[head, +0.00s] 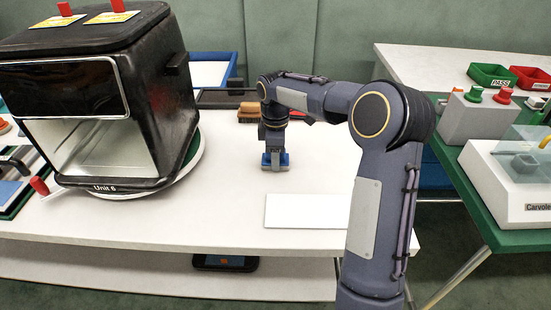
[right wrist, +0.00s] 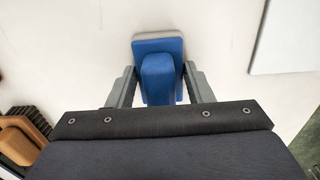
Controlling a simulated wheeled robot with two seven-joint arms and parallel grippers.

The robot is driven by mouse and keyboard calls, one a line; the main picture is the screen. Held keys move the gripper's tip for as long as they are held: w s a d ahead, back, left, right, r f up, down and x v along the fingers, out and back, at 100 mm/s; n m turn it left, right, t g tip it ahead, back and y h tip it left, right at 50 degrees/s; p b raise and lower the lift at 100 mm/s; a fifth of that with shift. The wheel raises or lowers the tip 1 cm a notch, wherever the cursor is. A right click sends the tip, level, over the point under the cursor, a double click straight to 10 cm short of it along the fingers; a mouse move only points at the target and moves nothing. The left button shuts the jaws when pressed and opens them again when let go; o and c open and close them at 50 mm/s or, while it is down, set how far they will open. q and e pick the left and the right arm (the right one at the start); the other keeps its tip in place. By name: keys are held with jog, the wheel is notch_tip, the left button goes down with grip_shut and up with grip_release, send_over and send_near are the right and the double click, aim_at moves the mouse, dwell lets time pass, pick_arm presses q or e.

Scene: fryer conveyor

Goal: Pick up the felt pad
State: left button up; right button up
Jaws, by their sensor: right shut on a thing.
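The felt pad (right wrist: 158,46) has a blue body with a raised blue grip and a pale grey layer along its edge. In the right wrist view my right gripper (right wrist: 160,88) is shut on the blue grip, one finger on each side. In the head view the pad (head: 283,159) is at the lower end of my right arm, at the white table top, and my right gripper (head: 275,152) is above it. I cannot tell whether the pad touches the table. My left gripper is not clearly seen; a dark part of an arm may show at the left edge.
A black fryer (head: 98,110) marked Unit 6 stands at the left on a round base. A white panel (head: 306,210) lies in front of the pad. Brown blocks (head: 249,111) sit behind it. A green-topped table with a grey button box (head: 476,118) is at the right.

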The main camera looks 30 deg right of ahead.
jog(key=shift+r, duration=0.1)
jog(key=shift+r, duration=0.55)
jog(key=s+a+r+p, duration=0.1)
jog(key=s+a+r, duration=0.6)
jog(key=a+r, duration=0.4)
jog(key=shift+a+r+p, duration=0.3)
jog(key=shift+a+r, duration=0.1)
jog(key=shift+a, duration=0.15)
